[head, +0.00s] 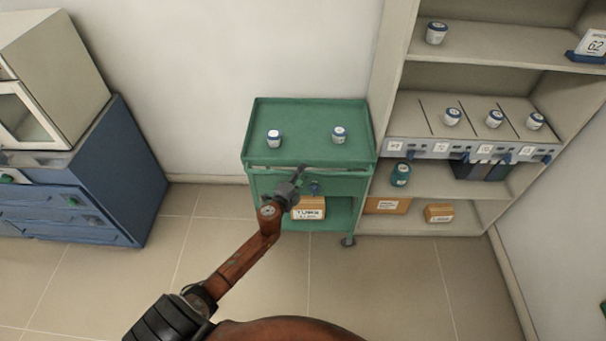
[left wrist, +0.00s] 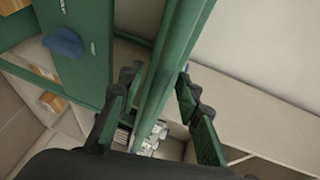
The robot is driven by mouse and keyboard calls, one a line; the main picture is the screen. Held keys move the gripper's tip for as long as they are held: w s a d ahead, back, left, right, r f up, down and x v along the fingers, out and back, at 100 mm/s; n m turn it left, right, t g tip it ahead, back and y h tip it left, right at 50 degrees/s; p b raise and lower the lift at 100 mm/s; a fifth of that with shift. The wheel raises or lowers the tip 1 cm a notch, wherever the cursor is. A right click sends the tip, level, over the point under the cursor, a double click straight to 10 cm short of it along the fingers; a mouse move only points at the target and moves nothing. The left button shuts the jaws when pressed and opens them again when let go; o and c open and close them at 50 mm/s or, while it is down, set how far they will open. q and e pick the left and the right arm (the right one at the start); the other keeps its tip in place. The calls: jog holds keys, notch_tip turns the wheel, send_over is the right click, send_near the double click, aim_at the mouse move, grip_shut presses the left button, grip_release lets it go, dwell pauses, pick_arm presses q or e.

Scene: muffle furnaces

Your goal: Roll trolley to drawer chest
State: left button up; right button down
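The green trolley (head: 305,115) stands against the back wall, left of the shelf unit. Its front handle bar (head: 340,171) also shows in the left wrist view (left wrist: 172,70). My left gripper (head: 287,186) is at this handle, left of its middle. In the left wrist view its two fingers (left wrist: 158,78) are spread on either side of the green bar, with a gap showing, so it looks open around it. The blue drawer chest (head: 95,190) stands at the far left, apart from the trolley. My right gripper is not in view.
Two white jars (head: 274,139) (head: 339,135) stand on the trolley top, and a box (head: 308,208) sits on its lower shelf. A furnace (head: 45,85) stands on the chest. The shelf unit (head: 440,218) closes off the right. Tiled floor (head: 205,220) between chest and trolley is clear.

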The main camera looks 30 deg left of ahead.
pick_arm(q)
jog(key=shift+w, duration=0.4)
jog(key=shift+c, duration=0.3)
grip_shut()
jog(key=shift+f, duration=0.1)
